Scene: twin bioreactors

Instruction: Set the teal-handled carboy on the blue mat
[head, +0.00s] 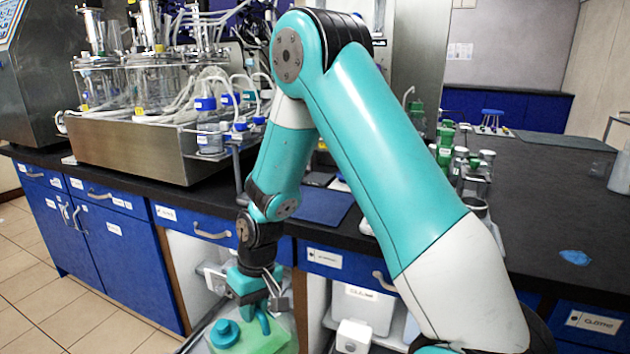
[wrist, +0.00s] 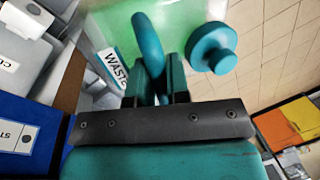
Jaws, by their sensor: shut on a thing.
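The carboy (head: 262,338) has a translucent body with green contents, a teal cap and a teal handle. It is at the bottom of the head view, in front of the cabinets and below the bench top. My gripper (head: 258,285) is shut on its handle. In the wrist view, the fingers of my gripper (wrist: 160,85) close around the teal handle (wrist: 150,45), with the carboy's green body (wrist: 190,12) and a "WASTE" label beyond. The carboy's base is out of view. The blue mat (head: 322,206) lies on the dark bench top behind my arm, partly hidden by it.
A steel bioreactor unit (head: 125,140) with glass vessels and tubing stands left of the mat. Small green-capped bottles (head: 470,165) stand to the right. White containers (head: 362,308) sit in the open bay under the bench. A blue glove-like item (head: 575,257) lies on the right bench.

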